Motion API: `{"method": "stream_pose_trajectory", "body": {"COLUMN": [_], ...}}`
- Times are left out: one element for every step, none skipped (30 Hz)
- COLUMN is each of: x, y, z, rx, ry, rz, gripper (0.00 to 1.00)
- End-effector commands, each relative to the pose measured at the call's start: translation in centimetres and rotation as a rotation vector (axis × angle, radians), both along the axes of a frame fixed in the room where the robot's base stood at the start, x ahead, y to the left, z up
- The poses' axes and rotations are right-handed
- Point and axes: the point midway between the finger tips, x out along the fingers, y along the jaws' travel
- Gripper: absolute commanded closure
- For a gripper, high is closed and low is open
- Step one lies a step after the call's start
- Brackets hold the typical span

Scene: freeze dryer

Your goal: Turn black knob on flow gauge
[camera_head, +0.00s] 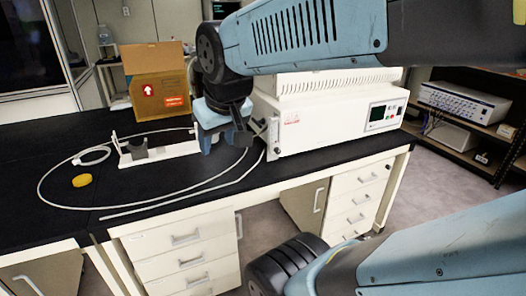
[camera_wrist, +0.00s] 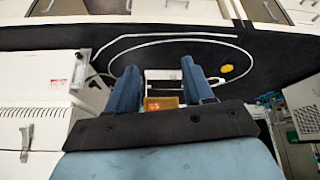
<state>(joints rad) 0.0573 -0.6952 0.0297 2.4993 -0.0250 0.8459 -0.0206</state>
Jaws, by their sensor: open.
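The flow gauge (camera_head: 275,130) is a small upright strip at the left front corner of the white machine (camera_head: 330,118). In the wrist view the flow gauge (camera_wrist: 85,54) shows left of my gripper, on the machine's edge with a hose beside it.
A white stand with a dark holder (camera_head: 160,152), a cardboard box (camera_head: 158,82) and a yellow cap (camera_head: 82,180) are on the black bench (camera_head: 125,203). A thin white hose (camera_head: 150,207) curves across it. The bench's front strip is mostly clear. A shelf unit (camera_head: 480,135) stands at right.

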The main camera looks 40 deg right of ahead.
Motion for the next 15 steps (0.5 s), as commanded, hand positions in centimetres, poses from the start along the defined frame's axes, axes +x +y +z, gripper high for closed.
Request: {"method": "stream_pose_trajectory", "body": {"x": [1.1, 1.8, 2.7, 3.4, 4.1, 5.0, 5.7, 6.3, 7.1, 7.7, 8.3, 9.0, 9.5, 10.0, 10.6], "y": [-0.4, -0.8, -1.5, -2.0, -2.6, -3.4, -4.0, -4.6, -5.4, -5.9, -6.6, -7.4, -8.1, -8.7, -9.5], "z": [-0.7, -1.0, -1.6, -2.0, -2.5, -3.1, -3.6, -4.2, -4.9, -5.4, -6.0, -6.8, -7.4, -8.0, -8.9], "rx": [-0.028, -0.046, -0.07, -0.09, -0.108, -0.132, -0.149, -0.165, -0.186, -0.199, -0.212, -0.228, -0.239, -0.25, -0.261], "ry": [0.011, 0.013, 0.018, 0.022, 0.027, 0.032, 0.036, 0.041, 0.048, 0.053, 0.058, 0.065, 0.069, 0.075, 0.081], "rz": [-0.01, -0.01, -0.011, -0.011, -0.009, -0.006, -0.004, 0.0, 0.007, 0.012, 0.018, 0.026, 0.033, 0.041, 0.051], "gripper": [0.48, 0.48, 0.48, 0.48, 0.48, 0.48, 0.48, 0.48, 0.48, 0.48, 0.48, 0.48, 0.48, 0.48, 0.48]}}
